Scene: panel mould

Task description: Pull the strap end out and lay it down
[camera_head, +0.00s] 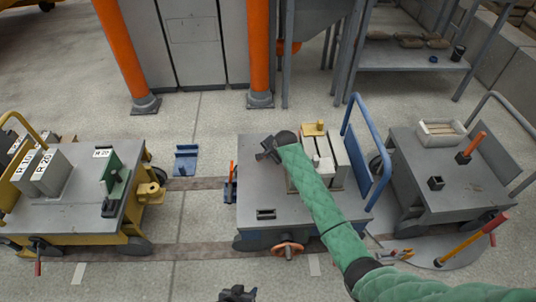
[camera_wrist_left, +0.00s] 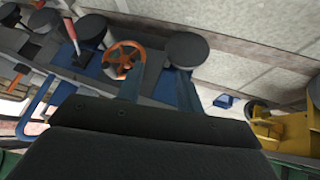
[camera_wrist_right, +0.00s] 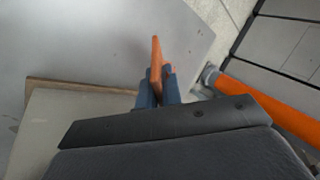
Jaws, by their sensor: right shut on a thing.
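My right gripper (camera_head: 266,154) is over the grey top of the middle cart, left of the pale panels (camera_head: 325,160). In the right wrist view its blue fingers (camera_wrist_right: 158,90) are closed together on a flat orange strip, the strap end (camera_wrist_right: 156,58), which sticks out beyond the fingertips. The rest of the strap is hidden. In the head view the gripper's dark body hides the strap end. My left gripper (camera_head: 238,293) is low at the bottom edge, in front of the middle cart. In the left wrist view its fingers (camera_wrist_left: 158,88) are apart with nothing between them.
The middle cart (camera_head: 260,188) has an orange handwheel (camera_head: 288,249) and a blue rail (camera_head: 370,145). A yellow cart (camera_head: 60,215) with labelled blocks stands left, a grey cart (camera_head: 455,185) right. A blue bracket (camera_head: 186,160) lies on the floor. Cart top left of the panels is mostly bare.

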